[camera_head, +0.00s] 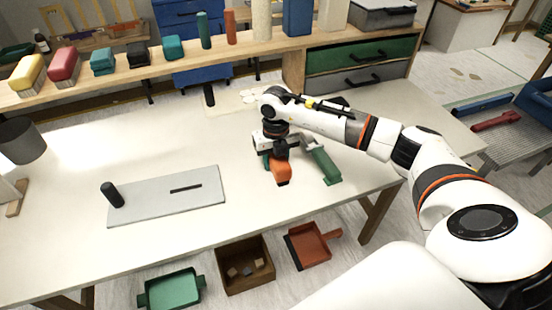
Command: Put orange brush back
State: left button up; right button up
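An orange brush (282,174) is over the right part of the white worktable (235,235), directly below my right gripper (277,152). My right arm comes in from the right and the gripper points down. The wrist and the brush hide the fingertips, so I cannot tell whether they are shut on the brush. I also cannot tell whether the brush touches the table. A green tool (324,164) is just right of the brush. My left gripper is out of view.
A wooden shelf (170,64) along the back holds a yellow brush (27,75), a red brush (64,66) and several other tools. A grey board (150,205) with a black upright cylinder (112,194) lies left of centre. A dark grey cylinder (22,140) stands far left.

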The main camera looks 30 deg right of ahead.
jog(key=o, duration=1)
jog(key=shift+r, duration=0.1)
notch_tip(320, 180, up, 12)
jog(key=shift+d+f+b, duration=0.1)
jog(key=shift+d+b, duration=0.05)
jog(key=shift+b, duration=0.3)
